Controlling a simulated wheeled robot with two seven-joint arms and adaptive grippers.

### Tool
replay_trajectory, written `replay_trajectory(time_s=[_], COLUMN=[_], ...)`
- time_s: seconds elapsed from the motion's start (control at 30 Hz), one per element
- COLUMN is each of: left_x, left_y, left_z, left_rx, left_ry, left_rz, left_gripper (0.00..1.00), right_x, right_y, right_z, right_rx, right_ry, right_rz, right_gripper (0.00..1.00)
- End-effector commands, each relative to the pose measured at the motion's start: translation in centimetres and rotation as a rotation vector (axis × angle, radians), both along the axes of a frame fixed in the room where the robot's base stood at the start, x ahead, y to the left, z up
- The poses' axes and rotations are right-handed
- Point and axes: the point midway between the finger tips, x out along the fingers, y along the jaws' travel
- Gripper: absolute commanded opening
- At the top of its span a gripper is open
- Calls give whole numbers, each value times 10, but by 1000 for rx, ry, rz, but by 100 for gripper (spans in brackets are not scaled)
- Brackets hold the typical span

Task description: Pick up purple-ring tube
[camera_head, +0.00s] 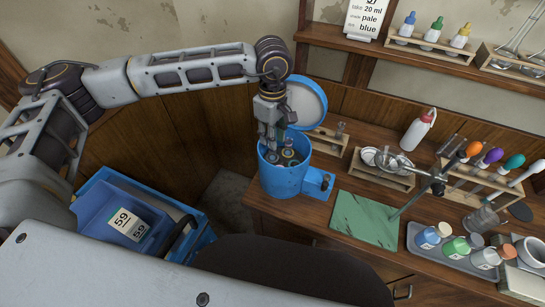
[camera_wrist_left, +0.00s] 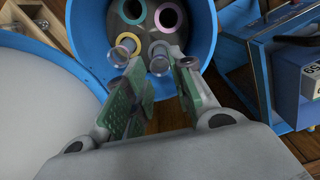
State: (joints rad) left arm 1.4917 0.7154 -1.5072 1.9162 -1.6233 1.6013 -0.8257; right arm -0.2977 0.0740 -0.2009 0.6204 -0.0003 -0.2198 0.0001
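My left gripper (camera_head: 270,138) reaches down into the open blue drum-shaped machine (camera_head: 283,183). In the left wrist view its two green-padded fingers (camera_wrist_left: 158,82) are apart, over the near edge of the opening. Two clear tubes stand in the machine's holes: one tube (camera_wrist_left: 125,48) at a yellow ring, and one tube (camera_wrist_left: 159,60) at a pale ring, lying just beyond and between the fingertips. A pinkish-purple ring (camera_wrist_left: 134,10) and a teal ring (camera_wrist_left: 169,17) surround dark holes farther in. I cannot tell which tube is the purple-ring one. My right gripper is out of view.
The machine's round lid (camera_head: 306,103) stands open behind it. A small wooden rack (camera_head: 328,138) is to its right. A green mat (camera_head: 364,219), a clamp stand (camera_head: 411,199) and a grey tray of bottles (camera_head: 418,243) lie farther right. A blue bin (camera_head: 108,205) is at left.

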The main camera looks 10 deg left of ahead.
Motion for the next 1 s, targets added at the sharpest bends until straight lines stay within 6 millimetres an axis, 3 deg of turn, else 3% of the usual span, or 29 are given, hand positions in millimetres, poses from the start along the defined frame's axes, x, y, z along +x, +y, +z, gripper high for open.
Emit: replay_trajectory(time_s=[0.47,1.0], left_x=[0,0], left_y=[0,0], left_z=[-5,-55], left_rx=[1,1], left_ry=[0,2], left_rz=[0,1], left_gripper=[24,24], right_x=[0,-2], right_y=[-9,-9], right_z=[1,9], right_rx=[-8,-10], right_ry=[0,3], right_rz=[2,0], right_gripper=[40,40])
